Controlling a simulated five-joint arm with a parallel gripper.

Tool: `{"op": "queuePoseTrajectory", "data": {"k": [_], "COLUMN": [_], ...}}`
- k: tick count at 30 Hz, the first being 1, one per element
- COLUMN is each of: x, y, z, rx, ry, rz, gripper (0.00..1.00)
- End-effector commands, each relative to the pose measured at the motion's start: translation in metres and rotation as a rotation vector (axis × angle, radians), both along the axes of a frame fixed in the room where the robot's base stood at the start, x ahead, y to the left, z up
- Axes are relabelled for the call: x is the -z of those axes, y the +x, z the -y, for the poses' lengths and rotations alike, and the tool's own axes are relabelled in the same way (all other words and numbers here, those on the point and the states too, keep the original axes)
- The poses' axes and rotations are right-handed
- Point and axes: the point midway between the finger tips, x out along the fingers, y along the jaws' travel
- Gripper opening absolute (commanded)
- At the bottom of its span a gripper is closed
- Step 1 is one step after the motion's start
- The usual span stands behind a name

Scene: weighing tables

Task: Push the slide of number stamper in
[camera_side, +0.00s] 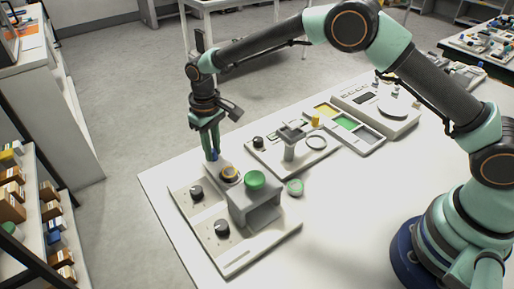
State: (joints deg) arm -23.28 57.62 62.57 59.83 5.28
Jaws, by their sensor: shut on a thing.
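The device that looks like the number stamper is a pale base plate (238,256) with black dials and a grey bridge-shaped body (264,207). A green round knob (255,180) tops the body, and a yellow-ringed dark part (229,173) sits beside it. My gripper (212,154) points down at the device's far left edge, behind the yellow-ringed part. Its fingers are shut on a small blue part low between the tips. I cannot tell whether this blue part belongs to the slide; the slide itself is not clearly distinguishable.
The table's front right is clear.

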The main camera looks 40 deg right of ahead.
Motion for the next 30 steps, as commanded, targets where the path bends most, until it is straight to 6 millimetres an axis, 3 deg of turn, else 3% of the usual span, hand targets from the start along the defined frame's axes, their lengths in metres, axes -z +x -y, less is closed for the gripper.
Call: {"op": "queuePoseTrajectory", "data": {"k": [25,30], "x": [-0.0016,-0.0026], "y": [0.0008,-0.0067], "z": [0.0005,-0.0003], "rx": [0.001,0.001], "ry": [0.001,0.001], "rz": [0.002,0.003], "gripper": [0.00,0.00]}}
